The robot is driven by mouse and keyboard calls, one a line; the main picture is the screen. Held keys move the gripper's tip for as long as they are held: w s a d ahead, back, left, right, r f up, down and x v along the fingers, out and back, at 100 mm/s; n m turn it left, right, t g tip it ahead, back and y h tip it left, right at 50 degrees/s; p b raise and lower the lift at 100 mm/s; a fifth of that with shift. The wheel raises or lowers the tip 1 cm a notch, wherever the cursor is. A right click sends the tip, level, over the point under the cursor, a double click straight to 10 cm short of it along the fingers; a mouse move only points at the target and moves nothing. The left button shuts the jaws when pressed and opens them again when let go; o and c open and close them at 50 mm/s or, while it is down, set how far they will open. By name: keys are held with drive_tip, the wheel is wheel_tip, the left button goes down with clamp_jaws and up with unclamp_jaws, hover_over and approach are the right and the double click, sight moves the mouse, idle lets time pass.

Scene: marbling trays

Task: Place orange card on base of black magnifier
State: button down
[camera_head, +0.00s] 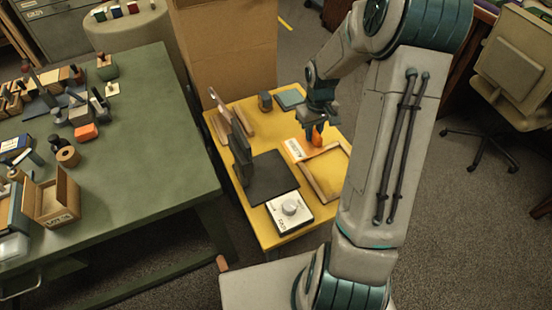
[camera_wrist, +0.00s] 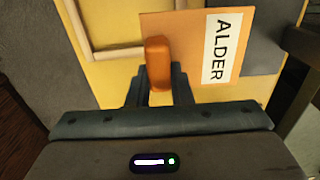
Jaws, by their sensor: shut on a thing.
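The orange card (camera_wrist: 178,35) bears a white label reading ALDER and has an orange grip block (camera_wrist: 158,52) on it. My gripper (camera_wrist: 158,88) is shut on that block. In the head view, the card (camera_head: 295,149) shows at my gripper (camera_head: 317,130), over the yellow table; its gap above the table cannot be told. A black flat base (camera_head: 272,180) with an upright dark part (camera_head: 240,150) lies left of and nearer than the card; I take it for the black magnifier, though no lens is clear. A dark surface in the wrist view (camera_wrist: 262,40) may be this base.
A wooden frame (camera_head: 322,187) lies on the yellow table (camera_head: 285,238), right of the black base. A white box with a round dial (camera_head: 287,218) sits at the near edge. A dark cup (camera_head: 265,101) and teal pad (camera_head: 290,98) stand at the back. A cluttered green table (camera_head: 155,170) is at left.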

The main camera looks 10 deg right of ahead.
hover_over(281, 165)
wheel_tip(281, 165, down, 5)
drive_tip(key=shift+f, duration=2.25)
drive_tip(key=shift+f, duration=0.2)
drive_tip(key=c, duration=1.3)
unclamp_jaws()
drive_tip(key=shift+r, duration=0.1)
